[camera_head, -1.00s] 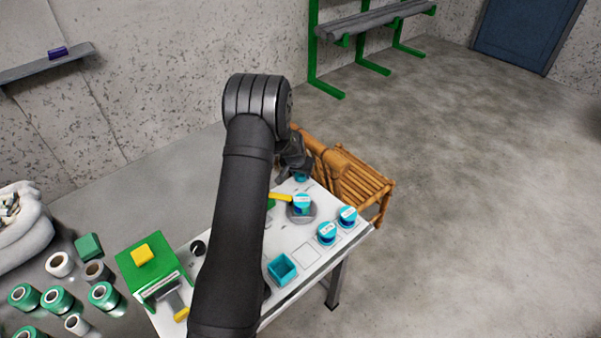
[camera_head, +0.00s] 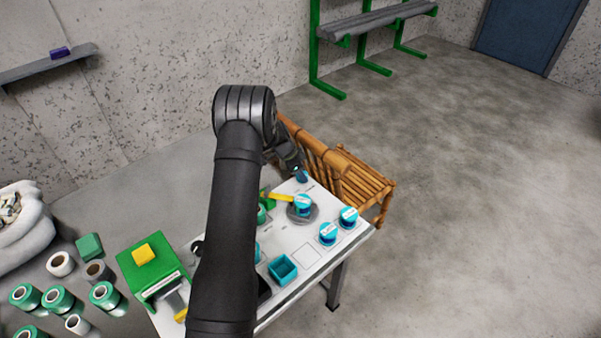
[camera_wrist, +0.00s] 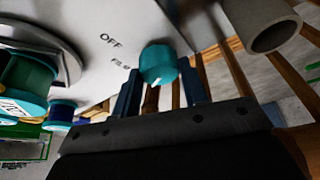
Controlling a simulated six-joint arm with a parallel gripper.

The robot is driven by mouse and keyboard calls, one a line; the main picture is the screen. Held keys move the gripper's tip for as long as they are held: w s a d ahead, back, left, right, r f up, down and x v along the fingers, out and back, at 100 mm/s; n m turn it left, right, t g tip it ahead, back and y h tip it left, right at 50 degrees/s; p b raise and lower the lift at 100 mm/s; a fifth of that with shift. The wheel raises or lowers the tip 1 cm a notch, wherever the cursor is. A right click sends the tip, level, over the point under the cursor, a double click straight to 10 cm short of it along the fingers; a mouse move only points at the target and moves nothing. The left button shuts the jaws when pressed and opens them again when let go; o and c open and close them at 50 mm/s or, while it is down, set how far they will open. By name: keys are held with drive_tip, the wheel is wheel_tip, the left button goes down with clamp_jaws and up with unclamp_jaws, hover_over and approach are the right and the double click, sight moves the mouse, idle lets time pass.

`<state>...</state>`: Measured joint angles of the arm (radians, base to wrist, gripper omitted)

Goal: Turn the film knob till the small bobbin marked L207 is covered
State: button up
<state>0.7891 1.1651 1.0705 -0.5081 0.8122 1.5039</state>
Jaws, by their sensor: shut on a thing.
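The teal film knob (camera_wrist: 158,64) stands on the white table top beside the printed words "OFF" and "FIL…" in the wrist view. My gripper (camera_wrist: 162,84) has a dark finger on each side of the knob and is shut on it. In the head view, my gripper (camera_head: 297,168) is at the table's far edge, at the knob (camera_head: 301,176). A teal bobbin with a pale label (camera_head: 303,203) stands on a grey round plate (camera_head: 291,216). Two similar bobbins, one (camera_head: 328,234) and another (camera_head: 349,217), stand nearer the right edge. Their labels are too small to read.
A yellow lever (camera_head: 281,197) reaches toward the plate's bobbin. An open teal box (camera_head: 282,270) sits near the front edge. A green machine (camera_head: 146,263) stands at the left. A wooden bench (camera_head: 360,180) is close behind the table. My arm hides the table's middle.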

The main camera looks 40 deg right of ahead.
drive_tip(key=shift+w+m+g+y, duration=0.1)
drive_tip(key=shift+m+g+y, duration=0.2)
drive_tip(key=shift+m, duration=0.85)
drive_tip(key=shift+m+g+y, duration=0.2)
drive_tip(key=shift+m+g, duration=0.2)
drive_tip(key=shift+m, duration=0.75)
drive_tip(key=o, duration=1)
drive_tip(key=v, duration=1.7)
drive_tip(key=shift+w+r, duration=0.1)
drive_tip(key=shift+r, duration=0.1)
